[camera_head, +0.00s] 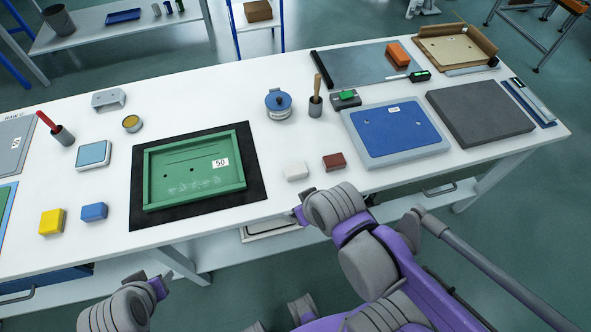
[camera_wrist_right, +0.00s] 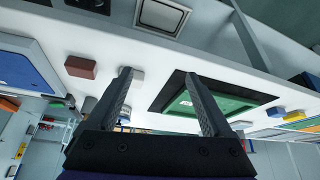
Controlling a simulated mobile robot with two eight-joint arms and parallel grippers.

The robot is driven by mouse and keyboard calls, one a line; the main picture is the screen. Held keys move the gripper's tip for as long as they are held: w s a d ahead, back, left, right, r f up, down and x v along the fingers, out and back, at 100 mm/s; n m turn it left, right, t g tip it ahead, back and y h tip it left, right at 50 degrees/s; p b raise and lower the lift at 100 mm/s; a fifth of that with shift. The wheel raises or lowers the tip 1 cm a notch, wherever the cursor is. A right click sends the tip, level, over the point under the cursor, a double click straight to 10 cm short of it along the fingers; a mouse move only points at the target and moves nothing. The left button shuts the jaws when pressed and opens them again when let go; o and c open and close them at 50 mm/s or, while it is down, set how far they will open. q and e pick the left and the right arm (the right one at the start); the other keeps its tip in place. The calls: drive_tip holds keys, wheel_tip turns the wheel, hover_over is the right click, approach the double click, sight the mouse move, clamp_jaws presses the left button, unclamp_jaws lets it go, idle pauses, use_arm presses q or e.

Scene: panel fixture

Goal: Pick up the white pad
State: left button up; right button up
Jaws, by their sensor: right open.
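The white pad (camera_head: 295,171) lies on the white table near its front edge, between the green panel tray and a dark red block. In the right wrist view the white pad (camera_wrist_right: 138,76) shows beside one fingertip and is partly hidden by it. My right gripper (camera_wrist_right: 159,75) is open, with nothing between its fingers. In the head view my right wrist is in front of the table edge, below the pad, and hides most of the gripper. My left gripper (camera_head: 153,282) is low at the front left, off the table; its jaws are unclear.
The dark red block (camera_head: 334,161) lies close to the pad's right. The green tray (camera_head: 240,184) on its black mat (camera_head: 258,190) is to the left. A blue-topped panel (camera_head: 440,149) lies to the right. Behind the pad stand a blue-lidded jar (camera_head: 278,103) and a cup (camera_head: 315,107).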

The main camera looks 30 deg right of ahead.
drive_tip(key=shift+o, duration=1.2)
drive_tip(key=shift+w+r, duration=0.1)
drive_tip(key=shift+w, duration=0.2)
drive_tip(key=r+m+g+b, duration=0.2)
drive_tip(key=m+g+b, duration=0.1)
drive_tip(key=g+b, duration=0.15)
hover_over(296, 169)
drive_tip(key=shift+g, duration=0.45)
wheel_tip(296, 169, down, 11)
drive_tip(key=shift+b, duration=0.35)
